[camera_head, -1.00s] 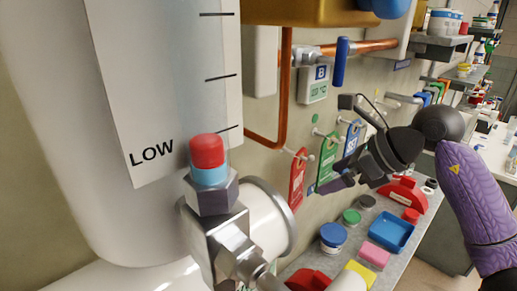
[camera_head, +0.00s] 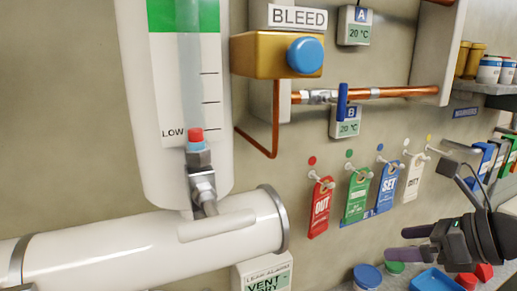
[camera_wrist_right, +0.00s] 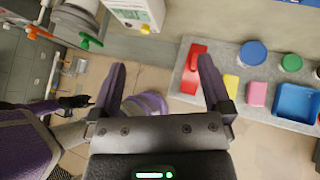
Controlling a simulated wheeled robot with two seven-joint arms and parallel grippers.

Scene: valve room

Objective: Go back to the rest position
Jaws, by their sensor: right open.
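My right gripper (camera_head: 412,242) is at the lower right of the head view, its fingers pointing left, below the hanging tags and apart from them. In the right wrist view its two fingers (camera_wrist_right: 160,85) stand wide apart with nothing held between them. My left gripper is not in the head view; a dark gripper-like shape at the left of the wrist view is too small to make out.
Red (camera_head: 320,207), green (camera_head: 356,196), blue (camera_head: 387,187) and white (camera_head: 412,178) tags hang on wall pegs. A gauge cylinder and white pipe (camera_head: 120,250) fill the left. A grey bench (camera_wrist_right: 232,62) holds a blue tray (camera_wrist_right: 296,102), a red object (camera_wrist_right: 193,68) and lidded jars.

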